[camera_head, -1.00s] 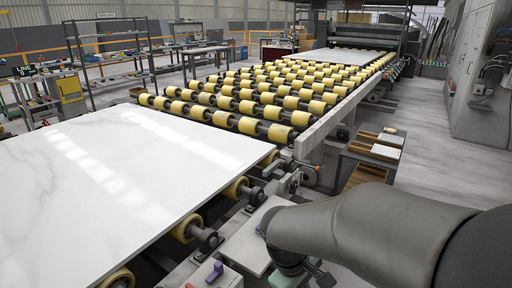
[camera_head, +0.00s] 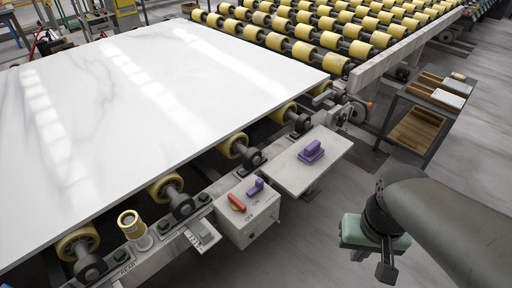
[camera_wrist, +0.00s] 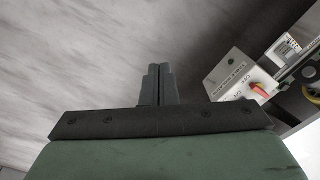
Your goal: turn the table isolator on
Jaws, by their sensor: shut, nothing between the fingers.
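The table isolator box (camera_head: 247,224) is a light grey box at the slab's front edge in the head view. A red handle (camera_head: 237,202) sits on its top, with OFF and ON lettering nearby. A purple handle (camera_head: 255,187) stands beside the red one. The wrist view shows the box (camera_wrist: 234,72) at the right, with its red handle (camera_wrist: 262,91). I cannot tell which mark the handle points to. My gripper (camera_head: 387,271) is right of the box and apart from it. In the wrist view its fingers (camera_wrist: 158,72) are together and empty.
A white marble slab (camera_head: 150,100) lies on yellow rollers at the left. A grey plate (camera_head: 292,174) with a purple block (camera_head: 312,151) is right of the box. A cart with wooden trays (camera_head: 414,132) stands behind. Grey floor (camera_head: 320,250) is open between box and gripper.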

